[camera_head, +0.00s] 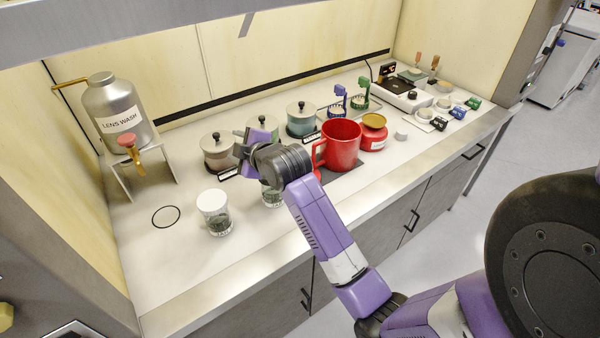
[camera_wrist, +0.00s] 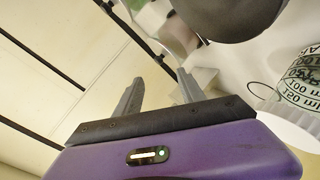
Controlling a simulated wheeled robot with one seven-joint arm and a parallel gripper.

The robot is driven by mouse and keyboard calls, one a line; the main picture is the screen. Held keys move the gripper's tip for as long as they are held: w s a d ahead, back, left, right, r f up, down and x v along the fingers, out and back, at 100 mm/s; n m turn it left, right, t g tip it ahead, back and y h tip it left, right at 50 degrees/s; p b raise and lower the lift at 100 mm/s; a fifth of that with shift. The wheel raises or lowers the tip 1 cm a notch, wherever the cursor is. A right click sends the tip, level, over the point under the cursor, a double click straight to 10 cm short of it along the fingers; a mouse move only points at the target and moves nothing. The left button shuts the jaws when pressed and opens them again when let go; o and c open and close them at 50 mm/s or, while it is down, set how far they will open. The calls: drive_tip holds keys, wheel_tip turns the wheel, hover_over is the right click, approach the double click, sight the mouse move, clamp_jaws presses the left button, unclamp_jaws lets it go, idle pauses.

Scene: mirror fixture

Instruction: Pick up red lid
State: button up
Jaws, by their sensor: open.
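A small red patch (camera_head: 318,174) shows just right of my wrist, at the foot of the red mug (camera_head: 341,146). It may be the red lid, but my arm hides most of that spot, so I cannot tell. My gripper (camera_head: 241,149) is over the counter by the lidded pots, left of the mug and apart from it. In the wrist view my gripper (camera_wrist: 158,92) has its two grey fingers spread with nothing between them. No red lid shows in the wrist view.
Lidded pots (camera_head: 301,118) stand along the back. A white-capped beaker (camera_head: 214,214) stands in front of my gripper; another glass is partly behind my arm. A red jar with a gold top (camera_head: 373,133) is right of the mug. The left front counter (camera_head: 165,270) is clear.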

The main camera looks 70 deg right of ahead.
drive_tip(key=s+d+r+n+g+p, duration=0.15)
drive_tip(key=d+n+g, duration=0.3)
drive_tip(key=d, duration=0.45)
drive_tip(key=s+f+n+g+y, duration=0.1)
drive_tip(key=s+f+n+g, duration=0.1)
drive_tip(key=s+n, duration=0.1)
drive_tip(key=s+f+n+g+y+b, duration=0.1)
drive_tip(key=s+f+n+g, duration=0.1)
drive_tip(key=s+f+n, duration=0.1)
drive_tip(key=s+f+n+g+y+b, duration=0.1)
drive_tip(key=s+f+n+g, duration=0.1)
drive_tip(key=s+f+n, duration=0.1)
drive_tip(key=shift+s+a+f+n+g+y, duration=0.1)
drive_tip(key=shift+s+n+g+y, duration=0.1)
drive_tip(key=shift+s+n, duration=0.35)
drive_tip(key=shift+s+a+n+g+y, duration=0.1)
drive_tip(key=shift+s+n+g, duration=0.1)
drive_tip(key=shift+s, duration=0.65)
drive_tip(key=shift+p+x, duration=0.65)
drive_tip(key=shift+x, duration=1.85)
drive_tip(key=shift+s, duration=0.1)
clamp_jaws()
